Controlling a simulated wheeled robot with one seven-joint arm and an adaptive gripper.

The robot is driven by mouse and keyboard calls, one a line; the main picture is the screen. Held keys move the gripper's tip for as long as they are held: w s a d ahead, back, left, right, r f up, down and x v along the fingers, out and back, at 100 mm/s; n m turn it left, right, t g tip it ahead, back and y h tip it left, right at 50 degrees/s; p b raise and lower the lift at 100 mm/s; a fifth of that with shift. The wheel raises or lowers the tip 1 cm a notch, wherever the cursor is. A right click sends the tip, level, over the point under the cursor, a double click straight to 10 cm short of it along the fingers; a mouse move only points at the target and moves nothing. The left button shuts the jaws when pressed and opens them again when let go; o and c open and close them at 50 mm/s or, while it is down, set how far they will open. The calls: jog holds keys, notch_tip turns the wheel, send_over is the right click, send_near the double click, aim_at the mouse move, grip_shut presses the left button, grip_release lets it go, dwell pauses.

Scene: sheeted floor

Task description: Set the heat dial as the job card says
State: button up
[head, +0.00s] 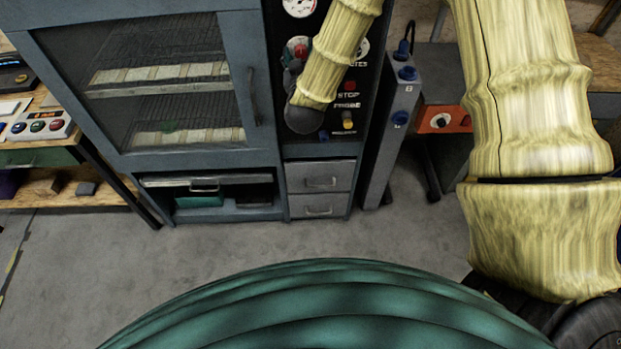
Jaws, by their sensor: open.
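A blue-grey cabinet oven (150,160) has a black control panel (335,150) on its right side. A round red-and-white dial (298,46) sits in the panel's upper part. Whether it is the heat dial, and where it points, I cannot read. My gripper (291,68) is small and dark, just below this dial, at the end of my yellow-sleeved arm. It is open; its fingertips are hard to make out, and I cannot tell if they touch the dial. My forearm covers the middle of the panel. I cannot make out a job card.
A gauge (299,5) is above the dial. A red button (350,86) and a yellow knob (347,120) are right of my arm. A grey upright unit (389,130) stands beside the oven. A bench with a button box (40,125) is left. The grey floor (200,245) in front is clear.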

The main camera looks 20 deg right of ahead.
jog(key=shift+d+m+p, duration=0.1)
jog(key=shift+m+p, duration=0.2)
jog(key=shift+m, duration=1.3)
jog(key=b+v, duration=0.4)
jog(key=v, duration=0.7)
jog(key=s+a+f+n+g+y, duration=0.1)
jog(key=s+f, duration=0.4)
jog(key=f, duration=0.7)
jog(key=s+a+f+n+g+y, duration=0.1)
jog(key=s+f+g+y, duration=0.2)
jog(key=f, duration=1)
jog(key=shift+s+f+g+y, duration=0.15)
jog(key=shift+s+g+y, duration=0.25)
jog(key=shift+s+g, duration=1.3)
jog(key=s+d+f+g, duration=0.2)
jog(key=s+f+g, duration=0.3)
jog(key=s, duration=0.8)
jog(key=s+d+f+g, duration=0.2)
jog(key=s+f+g, duration=0.3)
jog(key=s+f, duration=0.5)
jog(key=s, duration=0.3)
jog(key=shift+s+d+f, duration=0.15)
jog(key=shift+s+d, duration=0.1)
jog(key=shift+s, duration=0.15)
